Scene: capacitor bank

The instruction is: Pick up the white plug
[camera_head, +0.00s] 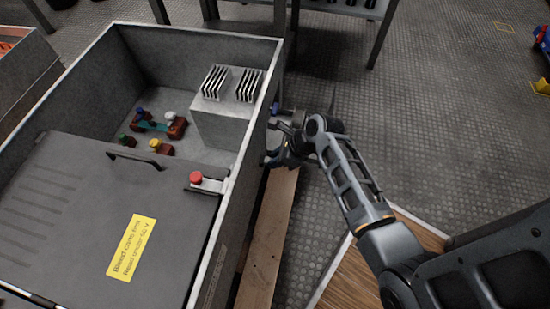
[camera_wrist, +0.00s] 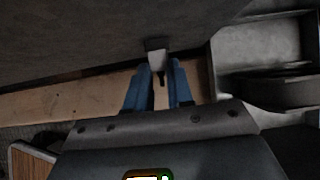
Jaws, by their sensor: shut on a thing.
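A small white-topped knob (camera_head: 170,115) stands on a red-brown block inside the grey metal box, among coloured knobs. My gripper (camera_head: 270,135) is outside the box, close against its right wall. In the wrist view, the blue fingers (camera_wrist: 159,85) are on both sides of a small pale grey piece (camera_wrist: 157,58) and shut on it. The piece appears to stand out from the dark grey wall. I cannot tell whether this piece is the white plug. The box wall and my arm partly hide the contact in the head view.
The grey box (camera_head: 205,32) has a dark lid (camera_head: 60,210) with a yellow label (camera_head: 131,247) and a red button (camera_head: 196,177). A finned block (camera_head: 225,115) stands inside. A wooden plank (camera_head: 268,240) runs along the right wall. Open floor (camera_head: 440,110) lies to the right.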

